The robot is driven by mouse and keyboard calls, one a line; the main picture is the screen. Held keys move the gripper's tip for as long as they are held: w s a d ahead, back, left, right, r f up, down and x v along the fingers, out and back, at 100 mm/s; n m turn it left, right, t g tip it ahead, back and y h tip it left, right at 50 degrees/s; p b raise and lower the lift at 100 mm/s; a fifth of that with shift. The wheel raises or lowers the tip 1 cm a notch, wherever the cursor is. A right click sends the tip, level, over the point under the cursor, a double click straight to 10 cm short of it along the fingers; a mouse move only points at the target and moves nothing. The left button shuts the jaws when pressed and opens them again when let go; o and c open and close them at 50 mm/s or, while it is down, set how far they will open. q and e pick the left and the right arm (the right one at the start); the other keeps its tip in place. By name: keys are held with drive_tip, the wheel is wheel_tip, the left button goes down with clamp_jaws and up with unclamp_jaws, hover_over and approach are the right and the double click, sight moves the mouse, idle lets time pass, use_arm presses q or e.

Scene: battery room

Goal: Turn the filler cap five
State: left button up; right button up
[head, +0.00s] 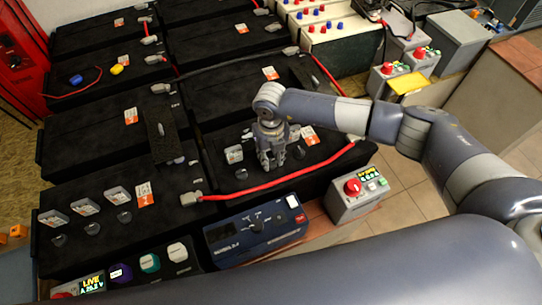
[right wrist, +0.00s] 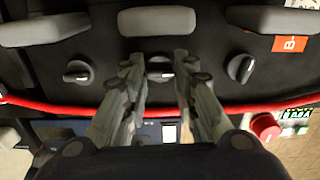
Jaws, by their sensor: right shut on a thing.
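My right gripper (head: 272,162) reaches down onto the near right black battery (head: 222,196). In the right wrist view its fingers (right wrist: 159,66) stand on both sides of the middle filler cap (right wrist: 160,71), a round dark knob with a pale grip bar, and are shut on it. In the head view the gripper hides this cap. A left cap (right wrist: 78,73) and a right cap (right wrist: 241,69) flank it; they show in the head view as well, left (head: 241,174) and right (head: 298,152). My left gripper is not in view.
A red cable (head: 240,192) runs along the battery's near edge. A blue charger box (head: 255,232) and a grey box with a red knob (head: 355,191) stand in front. Grey raised plates (right wrist: 157,21) sit behind the caps. Another battery with several caps (head: 92,228) is at left.

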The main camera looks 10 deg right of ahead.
sight(271, 160)
drive_tip(key=shift+m, duration=0.3)
drive_tip(key=o, duration=0.8)
drive_tip(key=shift+c, duration=0.2)
wheel_tip(271, 160, up, 12)
idle(0.6)
